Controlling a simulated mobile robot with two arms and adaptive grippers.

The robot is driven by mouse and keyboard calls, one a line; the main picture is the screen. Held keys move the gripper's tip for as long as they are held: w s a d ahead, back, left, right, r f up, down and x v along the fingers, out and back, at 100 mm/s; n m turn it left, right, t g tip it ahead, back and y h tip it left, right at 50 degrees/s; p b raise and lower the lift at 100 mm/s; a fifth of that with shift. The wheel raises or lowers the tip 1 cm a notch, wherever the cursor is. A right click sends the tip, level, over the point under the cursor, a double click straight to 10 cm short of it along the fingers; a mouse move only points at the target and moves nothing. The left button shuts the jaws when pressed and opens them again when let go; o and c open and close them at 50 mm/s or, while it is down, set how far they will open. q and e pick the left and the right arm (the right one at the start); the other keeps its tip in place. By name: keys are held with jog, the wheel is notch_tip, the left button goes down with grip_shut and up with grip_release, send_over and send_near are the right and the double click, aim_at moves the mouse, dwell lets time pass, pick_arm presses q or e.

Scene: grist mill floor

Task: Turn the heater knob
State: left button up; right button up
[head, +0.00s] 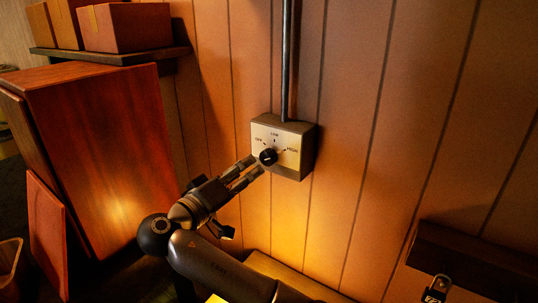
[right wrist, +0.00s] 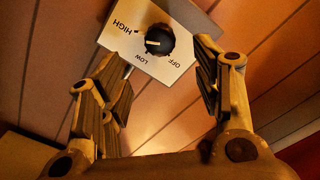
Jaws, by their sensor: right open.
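The heater knob (head: 268,157) is a small round black dial on the pale face of a control box (head: 290,133) fixed to the wooden wall. OFF, LOW and HIGH are printed around it. In the right wrist view the knob (right wrist: 159,40) shows a pale mark, but I cannot tell its exact setting. My right gripper (head: 253,168) is open, with its fingertips close in front of the knob. In the right wrist view its fingers (right wrist: 163,58) stand apart on either side, with the knob just beyond the gap. Contact is not visible. My left gripper is out of view.
A dark pipe (head: 289,60) runs up from the box. A reddish wooden cabinet (head: 105,150) stands at the left, below a shelf (head: 110,55) with boxes (head: 125,27). A dark ledge (head: 470,262) with a padlock (head: 437,288) is at lower right. The wall around the box is clear.

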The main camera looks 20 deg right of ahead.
aim_at(265, 160)
jog(key=p+x, duration=0.4)
jog(key=x, duration=0.4)
jog(key=shift+w+d+r, duration=0.15)
jog(key=shift+w+d, duration=0.05)
jog(key=shift+d, duration=0.1)
jog(key=shift+w+d+p, duration=0.3)
jog(key=shift+w+d, duration=0.05)
jog(key=shift+d, duration=0.05)
jog(key=shift+c, duration=0.5)
jog(key=c, duration=0.9)
